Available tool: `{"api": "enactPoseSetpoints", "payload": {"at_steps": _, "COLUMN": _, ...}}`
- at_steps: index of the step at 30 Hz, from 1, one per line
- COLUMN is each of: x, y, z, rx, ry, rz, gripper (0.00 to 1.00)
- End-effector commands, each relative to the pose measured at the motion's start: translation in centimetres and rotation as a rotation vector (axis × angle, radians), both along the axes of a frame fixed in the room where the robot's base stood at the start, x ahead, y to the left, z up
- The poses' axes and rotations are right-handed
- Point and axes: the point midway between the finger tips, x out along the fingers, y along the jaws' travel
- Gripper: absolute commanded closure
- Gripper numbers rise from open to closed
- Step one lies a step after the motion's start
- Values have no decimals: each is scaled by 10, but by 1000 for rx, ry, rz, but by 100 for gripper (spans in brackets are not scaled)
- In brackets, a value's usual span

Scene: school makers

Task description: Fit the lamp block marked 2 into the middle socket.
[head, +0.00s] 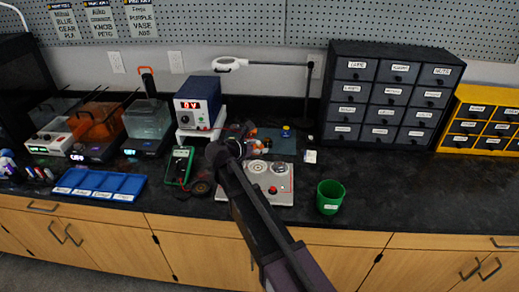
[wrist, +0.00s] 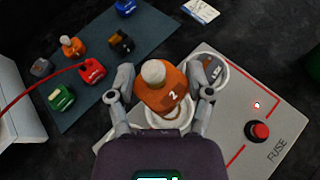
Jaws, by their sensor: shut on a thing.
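My gripper (wrist: 165,98) is shut on the orange lamp block marked 2 (wrist: 174,98), with a finger on each side. The block has a pale round bulb on top. In the wrist view it is over a white ring-shaped socket (wrist: 163,122) on the pale grey panel (wrist: 226,138); whether it is seated cannot be told. Beside it, another ring socket holds a dark block with a label (wrist: 213,69). In the head view the panel (head: 284,186) lies on the bench, and my arm largely hides the gripper.
A dark mat (wrist: 133,58) left of the panel carries several small blocks, including another orange lamp block (wrist: 72,46) and a red block (wrist: 92,71) with a red wire. A red button (wrist: 257,131) rises from the panel. A green cup (head: 330,197) stands right of the panel.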

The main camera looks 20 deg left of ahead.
Motion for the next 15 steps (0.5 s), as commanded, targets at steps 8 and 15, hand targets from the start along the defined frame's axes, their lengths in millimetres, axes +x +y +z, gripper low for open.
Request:
{"api": "enactPoseSetpoints", "payload": {"at_steps": 8, "x": -3, "y": 1, "z": -6, "rx": -5, "ry": 0, "rz": -1, "gripper": 74}}
{"api": "enactPoseSetpoints", "payload": {"at_steps": 15, "x": -2, "y": 0, "z": -6, "rx": -5, "ry": 0, "rz": -1, "gripper": 74}}
